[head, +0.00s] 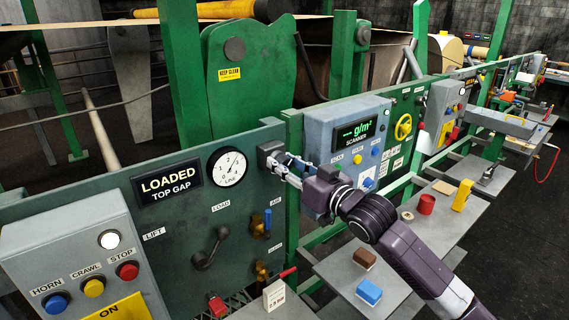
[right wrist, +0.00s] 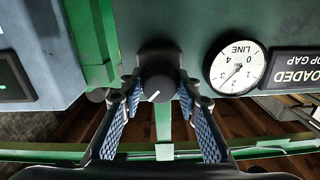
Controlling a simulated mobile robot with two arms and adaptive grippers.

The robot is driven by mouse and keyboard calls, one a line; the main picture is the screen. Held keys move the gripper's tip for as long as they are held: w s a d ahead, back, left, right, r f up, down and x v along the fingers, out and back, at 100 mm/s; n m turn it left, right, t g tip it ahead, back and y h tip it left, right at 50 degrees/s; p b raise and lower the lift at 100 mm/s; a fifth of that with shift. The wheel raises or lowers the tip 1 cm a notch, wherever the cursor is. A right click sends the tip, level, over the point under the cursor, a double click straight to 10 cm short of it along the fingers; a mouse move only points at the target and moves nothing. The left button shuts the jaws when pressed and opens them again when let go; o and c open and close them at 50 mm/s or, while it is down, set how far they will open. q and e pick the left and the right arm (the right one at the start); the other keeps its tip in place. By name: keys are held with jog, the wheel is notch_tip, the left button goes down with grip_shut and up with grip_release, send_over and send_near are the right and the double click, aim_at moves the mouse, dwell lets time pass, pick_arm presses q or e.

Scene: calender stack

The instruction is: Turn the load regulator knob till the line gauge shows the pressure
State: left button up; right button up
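The black knob (head: 268,152) sits on the green panel, right of the round white LINE gauge (head: 227,165). The knob (right wrist: 158,84) faces me in the right wrist view, its white mark slanting down and left there. The gauge (right wrist: 237,69) appears upside down there. Its thin needle seems to stand between 2 and 3. My right gripper (head: 282,165) is at the knob, with one finger on each side of it. In the right wrist view its fingertips (right wrist: 159,88) lie close beside the knob; whether they press on it is unclear. My left gripper is out of view.
A LOADED TOP GAP sign (head: 167,183) is left of the gauge. A black lever (head: 210,250) is below, near a LOAD label. The grey scanner box (head: 346,135) is close to the right of my gripper. Shelves with small objects run along the right.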

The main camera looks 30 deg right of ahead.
jog(key=c, duration=0.6)
jog(key=shift+n, duration=0.7)
jog(key=o, duration=1.2)
jog(key=shift+s+d, duration=0.15)
jog(key=shift+s, duration=1.85)
jog(key=shift+s+d, duration=0.15)
jog(key=shift+s, duration=1.85)
jog(key=shift+s+d, duration=0.15)
jog(key=shift+s, duration=1.85)
